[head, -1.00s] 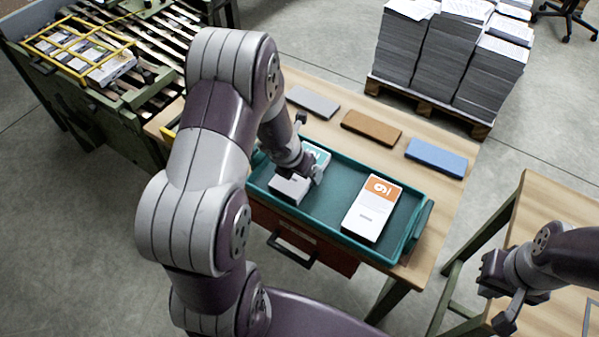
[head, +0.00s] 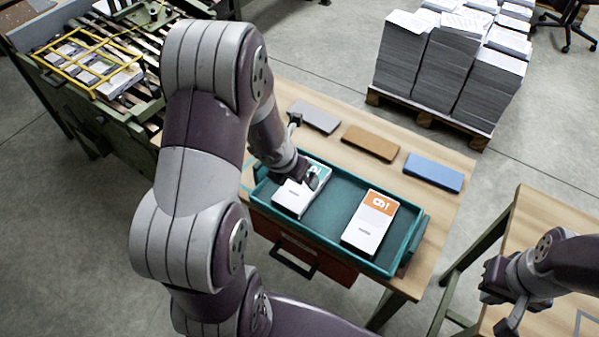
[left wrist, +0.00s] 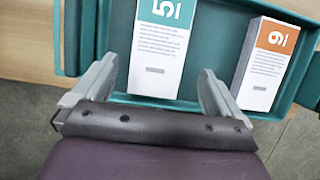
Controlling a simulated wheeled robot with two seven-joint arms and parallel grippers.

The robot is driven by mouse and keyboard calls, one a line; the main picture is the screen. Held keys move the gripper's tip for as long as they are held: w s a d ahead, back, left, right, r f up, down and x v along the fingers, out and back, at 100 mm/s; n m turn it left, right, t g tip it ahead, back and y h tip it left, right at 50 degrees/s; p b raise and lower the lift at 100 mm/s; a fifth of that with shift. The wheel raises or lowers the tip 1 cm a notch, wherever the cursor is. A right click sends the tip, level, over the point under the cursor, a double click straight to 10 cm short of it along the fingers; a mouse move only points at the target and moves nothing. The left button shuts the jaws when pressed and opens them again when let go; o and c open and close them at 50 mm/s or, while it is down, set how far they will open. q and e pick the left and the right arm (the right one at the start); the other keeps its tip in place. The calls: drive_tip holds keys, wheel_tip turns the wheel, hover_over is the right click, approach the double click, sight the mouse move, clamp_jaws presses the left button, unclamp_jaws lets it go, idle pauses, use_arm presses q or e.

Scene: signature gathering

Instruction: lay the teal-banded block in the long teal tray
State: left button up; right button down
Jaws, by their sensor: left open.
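The teal-banded block (head: 292,199), white with a teal end marked 5, lies flat in the left part of the long teal tray (head: 335,257). My left gripper (head: 305,178) is over this block and hides part of it. In the left wrist view the gripper (left wrist: 158,70) is open, its fingers apart on either side of the near end of the teal-banded block (left wrist: 160,55), with nothing gripped. My right gripper (head: 505,300) is open and empty at the lower right, over another table.
An orange-banded block (head: 368,228) lies in the right part of the tray. Grey (head: 315,116), brown (head: 370,142) and blue (head: 434,172) slabs lie on the table behind it. Paper stacks (head: 440,65) stand on a pallet beyond.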

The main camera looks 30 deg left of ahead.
use_arm(q)
drive_tip(key=s+d+r+m+g, duration=0.1)
drive_tip(key=s+d+r+m, duration=0.1)
drive_tip(key=m, duration=1)
drive_tip(key=s+d+r+m+g+p, duration=0.1)
drive_tip(key=s+d+r+m, duration=0.2)
drive_tip(key=m, duration=0.8)
drive_tip(key=s+d+r+m+g, duration=0.1)
drive_tip(key=s+d+r+m, duration=0.2)
drive_tip(key=m, duration=0.9)
drive_tip(key=s+r, duration=0.1)
drive_tip(key=s, duration=0.1)
drive_tip(key=shift+s+d+r+m, duration=0.2)
drive_tip(key=shift+s+m, duration=0.1)
use_arm(e)
wheel_tip(320, 180, up, 2)
drive_tip(key=shift+r, duration=0.15)
